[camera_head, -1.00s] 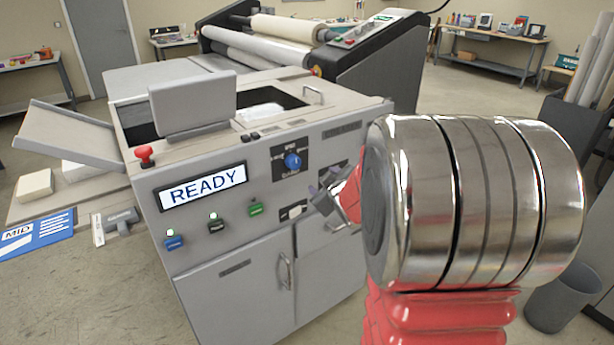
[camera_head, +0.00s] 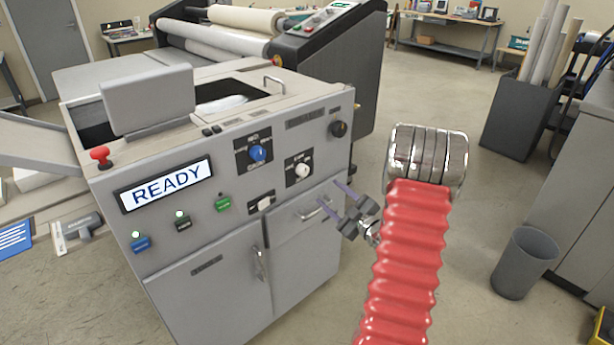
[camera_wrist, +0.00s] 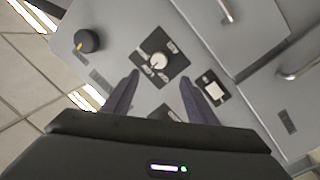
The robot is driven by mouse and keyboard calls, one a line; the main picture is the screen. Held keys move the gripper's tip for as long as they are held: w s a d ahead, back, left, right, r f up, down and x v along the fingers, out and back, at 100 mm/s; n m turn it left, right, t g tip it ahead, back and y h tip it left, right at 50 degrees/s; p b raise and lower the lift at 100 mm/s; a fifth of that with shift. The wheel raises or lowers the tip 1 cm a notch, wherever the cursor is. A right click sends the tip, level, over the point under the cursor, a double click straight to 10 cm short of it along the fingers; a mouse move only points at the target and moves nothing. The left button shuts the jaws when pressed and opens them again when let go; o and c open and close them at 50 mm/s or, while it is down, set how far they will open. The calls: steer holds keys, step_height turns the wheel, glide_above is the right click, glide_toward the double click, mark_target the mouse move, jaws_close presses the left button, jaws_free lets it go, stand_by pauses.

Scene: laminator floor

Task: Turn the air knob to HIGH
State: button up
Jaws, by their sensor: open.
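The machine's grey front panel carries a blue knob (camera_head: 257,153), a white knob (camera_head: 302,170) and a black knob (camera_head: 338,129). The labels are too small to read, so I cannot tell which is the air knob or its setting. My gripper (camera_head: 332,196) is open and empty in front of the panel's right side, below and right of the white knob. In the wrist view, the white knob (camera_wrist: 158,61) shows beyond the space between my open fingers (camera_wrist: 158,96), apart from them. The black knob (camera_wrist: 87,41) has a yellow mark.
The READY display (camera_head: 165,185), several coloured buttons and a red stop button (camera_head: 100,156) are at the panel's left. A rocker switch (camera_head: 262,205) and a drawer handle (camera_head: 314,209) are near my gripper. Open floor lies right, with a grey bin (camera_head: 524,262).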

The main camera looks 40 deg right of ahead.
mark_target(305, 173)
stand_by(0.4)
steer(key=w, duration=0.4)
steer(key=w+d, duration=0.1)
steer(key=w, duration=0.8)
steer(key=shift+w+d, duration=0.25)
steer(key=shift+w, duration=0.1)
steer(key=shift+c, duration=0.2)
steer(key=c, duration=0.9)
steer(key=shift+a, duration=0.25)
steer(key=shift+c, duration=0.6)
steer(key=shift+d, duration=0.15)
